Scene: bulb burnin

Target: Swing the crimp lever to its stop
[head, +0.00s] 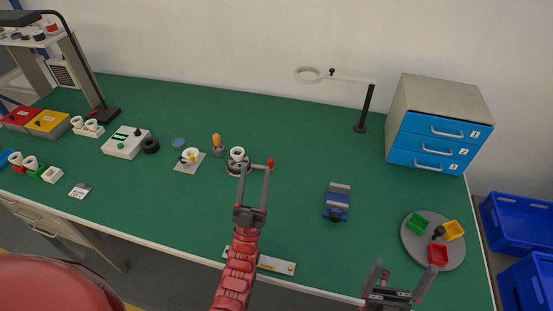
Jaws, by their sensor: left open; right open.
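The crimp fixture (232,169) is a round grey base on the green bench, left of centre, with a white, dark-centred cup-like piece (237,154) upright in it. The crimp lever's red knob (270,161) shows to the right of the fixture; its bar is largely hidden. My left gripper (254,172) is open, its long fingers reaching toward the fixture. Its left finger overlaps the fixture's front and its right fingertip lies at the red knob; I cannot tell whether they touch. My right gripper (402,276) is open and empty at the bench's front edge.
An orange-tipped peg (217,145) stands just left of the fixture. A blue vise (336,203), a round tray (413,251) with coloured bins, and a drawer cabinet (403,115) stand to the right. A white strip (272,263) lies at the front edge. The bench behind the fixture is clear.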

